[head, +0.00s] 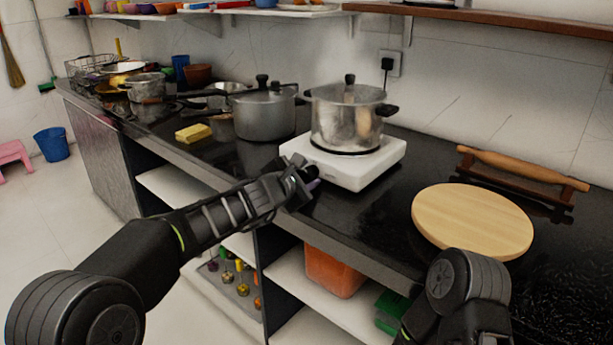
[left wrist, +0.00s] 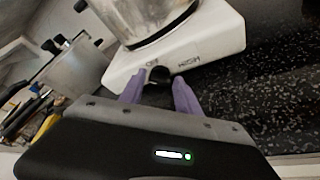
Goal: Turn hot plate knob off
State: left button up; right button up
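The white hot plate (head: 372,170) stands on the black counter with a lidded steel pot (head: 347,118) on it. In the left wrist view, its front face (left wrist: 215,47) has "OFF" and "HIGH" markings above a dark round knob (left wrist: 158,74). My left gripper (head: 309,181) is at the hot plate's front. In the left wrist view, my left gripper's purple fingers (left wrist: 158,92) are spread apart, one on each side of the knob. I cannot tell whether they touch it. The knob's pointer cannot be made out. My right gripper is out of view.
A second lidded pot (head: 264,112) stands left of the hot plate, and a yellow block (head: 193,133) lies farther left. A round wooden board (head: 472,220) and a rolling pin (head: 522,167) on a stand are at right. Open shelves lie below the counter.

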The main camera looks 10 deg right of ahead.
pick_arm(q)
jog(key=shift+s, duration=0.1)
jog(key=shift+s+a+r+b, duration=0.1)
jog(key=shift+s+a+b, duration=0.1)
jog(key=shift+a+b, duration=0.1)
jog(key=b+v, duration=0.2)
jog(key=v, duration=0.5)
jog(key=shift+d, duration=0.1)
jog(key=shift+c, duration=0.2)
